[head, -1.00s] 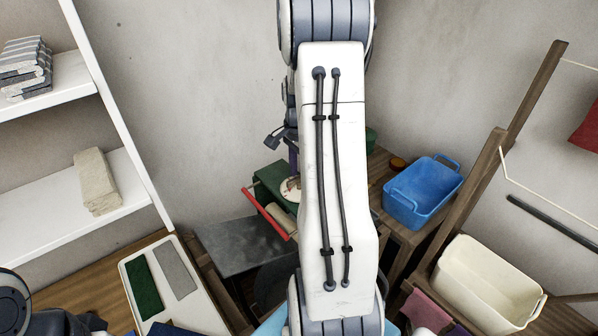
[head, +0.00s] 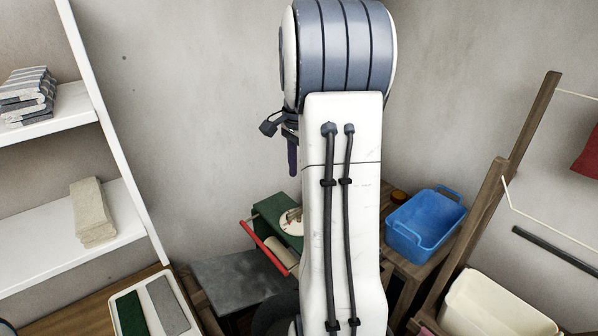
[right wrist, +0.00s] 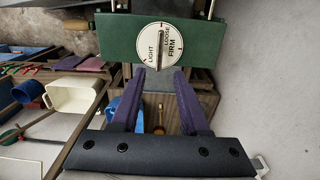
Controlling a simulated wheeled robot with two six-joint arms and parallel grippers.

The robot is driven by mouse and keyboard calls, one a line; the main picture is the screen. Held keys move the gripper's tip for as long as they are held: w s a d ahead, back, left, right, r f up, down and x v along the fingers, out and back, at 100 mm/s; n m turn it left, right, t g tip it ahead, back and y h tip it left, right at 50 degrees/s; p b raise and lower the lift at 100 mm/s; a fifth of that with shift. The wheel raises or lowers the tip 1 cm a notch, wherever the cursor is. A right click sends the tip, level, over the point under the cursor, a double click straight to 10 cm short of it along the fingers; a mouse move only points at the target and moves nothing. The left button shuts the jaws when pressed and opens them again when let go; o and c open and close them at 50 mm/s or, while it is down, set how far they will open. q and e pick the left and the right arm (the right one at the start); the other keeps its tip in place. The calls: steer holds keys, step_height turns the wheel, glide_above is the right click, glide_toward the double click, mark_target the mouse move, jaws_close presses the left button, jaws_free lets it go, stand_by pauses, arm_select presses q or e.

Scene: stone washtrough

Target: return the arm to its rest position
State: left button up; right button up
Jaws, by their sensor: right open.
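My right arm stands upright through the middle of the head view, its white link and grey-blue joint hiding much of what lies behind. My right gripper (head: 292,157) shows partly at the left of that arm, above the green box with the dial (head: 292,222). In the right wrist view its two purple fingers (right wrist: 160,76) are apart with nothing between them. The green box with the dial (right wrist: 157,42), marked light, loose and firm, is beyond the fingertips. My left gripper is not in view.
A blue tub (head: 425,228) and a cream tub (head: 500,305) stand at the right beside a wooden frame (head: 520,140). White shelves (head: 60,240) with folded cloths (head: 92,212) are at the left. A tray (head: 172,312) with green and grey strips is at the lower left.

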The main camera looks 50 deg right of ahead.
stand_by(0.4)
steer(key=a+f+n+b, duration=0.25)
steer(key=a+n, duration=0.95)
steer(key=a, duration=1.1)
steer(key=s+a+f+n, duration=0.3)
steer(key=s+a+n, duration=0.4)
steer(key=s+a, duration=0.1)
steer(key=s+a+f+n+y+b, duration=0.1)
steer(key=s+a+f+n, duration=0.3)
steer(key=s+a+n, duration=0.4)
steer(key=shift+s+a, duration=0.2)
steer(key=shift+s, duration=0.2)
steer(key=shift+c, duration=0.3)
